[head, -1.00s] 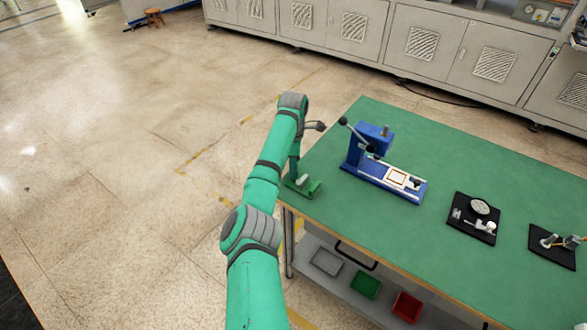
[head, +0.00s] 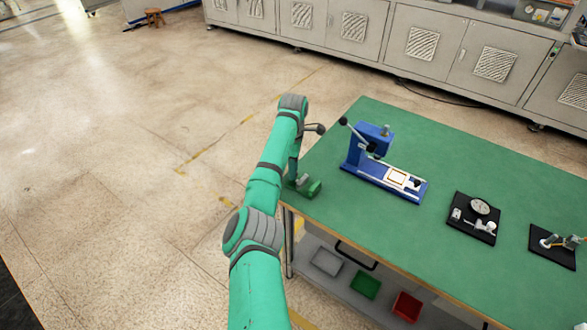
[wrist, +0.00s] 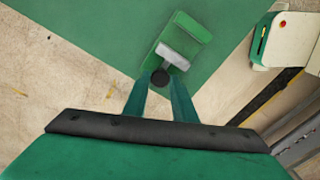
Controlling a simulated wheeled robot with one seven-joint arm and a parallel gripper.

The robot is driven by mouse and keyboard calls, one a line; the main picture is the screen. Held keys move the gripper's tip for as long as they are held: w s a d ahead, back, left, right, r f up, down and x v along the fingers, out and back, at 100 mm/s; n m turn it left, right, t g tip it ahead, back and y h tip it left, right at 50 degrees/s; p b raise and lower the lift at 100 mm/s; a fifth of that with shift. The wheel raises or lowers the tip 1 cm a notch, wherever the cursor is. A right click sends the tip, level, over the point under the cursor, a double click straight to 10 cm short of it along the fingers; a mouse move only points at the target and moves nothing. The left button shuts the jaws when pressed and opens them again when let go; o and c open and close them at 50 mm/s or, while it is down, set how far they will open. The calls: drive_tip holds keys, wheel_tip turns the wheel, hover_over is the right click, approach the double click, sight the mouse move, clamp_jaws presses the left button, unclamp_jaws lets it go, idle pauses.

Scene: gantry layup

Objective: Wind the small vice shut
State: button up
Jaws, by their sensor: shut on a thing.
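The small vice (head: 314,188) is green and sits at the near left corner of the green table, partly behind my arm in the head view. In the wrist view the vice (wrist: 186,38) shows from above with a pale grey block-like part (wrist: 173,57) across its near end. A dark round knob (wrist: 160,77) sticks out from that end. My gripper (wrist: 160,84) is shut on this knob, with one teal finger on each side. The head view hides the fingers behind my wrist. I cannot tell how wide the vice's jaws stand.
A blue press (head: 385,172) with black-knobbed levers stands behind and right of the vice. Two black plates with instruments (head: 474,220) (head: 553,245) lie further right. Grey, green and red trays (head: 365,284) sit on the shelf below. The floor left of the table is clear.

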drive_tip(key=m, duration=0.7)
drive_tip(key=shift+m, duration=0.4)
drive_tip(key=m, duration=0.6)
drive_tip(key=shift+m, duration=0.3)
drive_tip(key=o, duration=0.8)
drive_tip(key=shift+c, duration=0.2)
wheel_tip(320, 180, up, 11)
drive_tip(key=shift+f, duration=0.1)
